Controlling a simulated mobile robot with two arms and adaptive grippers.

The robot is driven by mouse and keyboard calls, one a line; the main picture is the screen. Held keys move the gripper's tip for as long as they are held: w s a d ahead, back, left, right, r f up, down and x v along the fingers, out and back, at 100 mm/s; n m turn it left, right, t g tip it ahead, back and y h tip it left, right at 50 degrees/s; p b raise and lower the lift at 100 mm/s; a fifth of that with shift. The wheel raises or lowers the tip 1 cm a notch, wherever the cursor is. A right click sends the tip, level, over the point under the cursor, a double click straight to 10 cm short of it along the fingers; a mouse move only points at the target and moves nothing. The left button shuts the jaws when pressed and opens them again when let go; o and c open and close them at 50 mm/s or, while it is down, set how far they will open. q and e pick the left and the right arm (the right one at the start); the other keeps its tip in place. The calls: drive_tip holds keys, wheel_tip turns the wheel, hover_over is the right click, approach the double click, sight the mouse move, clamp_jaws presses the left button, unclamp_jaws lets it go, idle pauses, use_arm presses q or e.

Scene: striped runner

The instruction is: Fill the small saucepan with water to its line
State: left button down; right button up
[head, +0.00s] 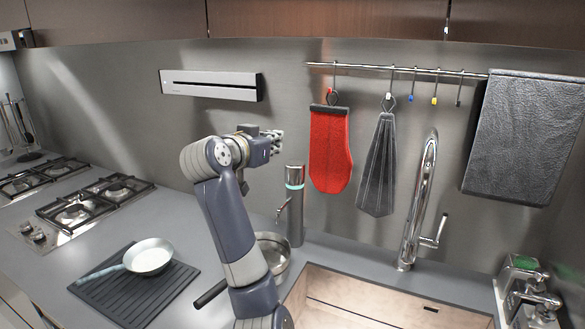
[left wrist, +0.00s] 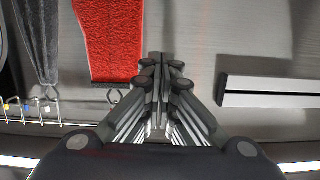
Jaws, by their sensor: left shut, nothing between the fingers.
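A steel pan (head: 280,273) with a dark handle (head: 211,292) stands on the counter at the foot of a slim dispenser tap (head: 294,205) with a lit blue-green ring. My left forearm hides much of this pan, so its inside and any line or water cannot be made out. A smaller pale pan (head: 150,257) with a light handle sits on a black ribbed mat (head: 125,300) to the left; I cannot tell which pan is the small saucepan. My left gripper (head: 278,140) is shut and empty, raised near the back wall; its closed fingers show in the left wrist view (left wrist: 160,65).
A chrome faucet (head: 420,205) stands behind the sink (head: 375,300). A red mitt (head: 330,150), grey cloth (head: 378,165) and dark towel (head: 525,135) hang from the rail (head: 400,70). Bottles (head: 525,275) stand at right. Gas burners (head: 95,200) are at left.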

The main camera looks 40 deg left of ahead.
use_arm(q)
drive_tip(key=shift+f+b, duration=0.45)
drive_tip(key=shift+f, duration=0.45)
use_arm(e)
drive_tip(key=shift+w+d+f, duration=0.15)
drive_tip(key=shift+w+f, duration=0.3)
drive_tip(key=shift+f, duration=0.4)
use_arm(q)
drive_tip(key=shift+w, duration=0.1)
drive_tip(key=shift+w, duration=0.1)
drive_tip(key=p, duration=0.3)
hover_over(295, 172)
drive_tip(key=s, duration=0.1)
drive_tip(key=f, duration=0.3)
drive_tip(key=f+p, duration=0.1)
drive_tip(key=f, duration=0.2)
drive_tip(key=shift+w+a, duration=0.15)
drive_tip(key=shift+a, duration=0.15)
use_arm(e)
wheel_tip(295, 172, up, 4)
drive_tip(key=shift+r, duration=0.15)
